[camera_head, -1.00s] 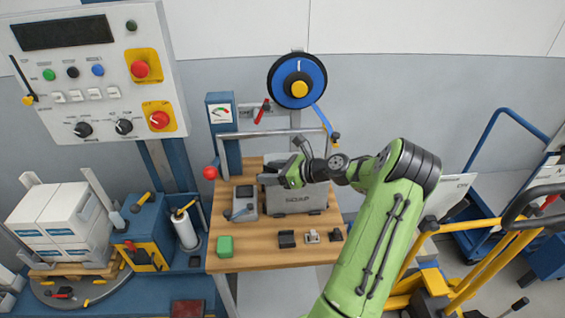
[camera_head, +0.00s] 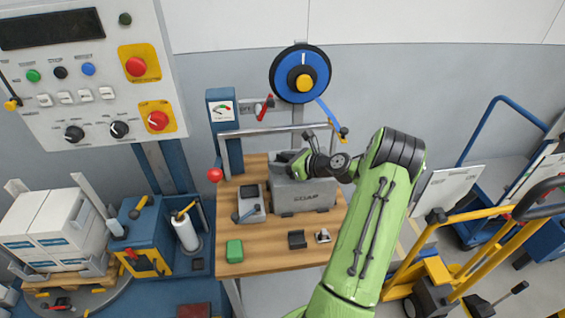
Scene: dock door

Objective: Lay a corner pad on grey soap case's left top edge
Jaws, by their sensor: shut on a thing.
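The grey soap case (camera_head: 303,198) stands upright on the wooden bench. My gripper (camera_head: 284,158) is over the left part of its top, near the left top edge. It is shut on a small dark thing, which looks like a corner pad but is largely hidden by the fingers. I cannot tell whether that thing touches the case. A dark corner-pad-like block (camera_head: 297,239) lies on the bench in front of the case.
A small grey metal piece (camera_head: 323,236) lies beside the dark block. A grey device with a handle (camera_head: 250,204) stands left of the case, and a green block (camera_head: 234,251) lies at the front left. A metal bar frame (camera_head: 262,132) with a blue strap reel (camera_head: 300,74) stands behind.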

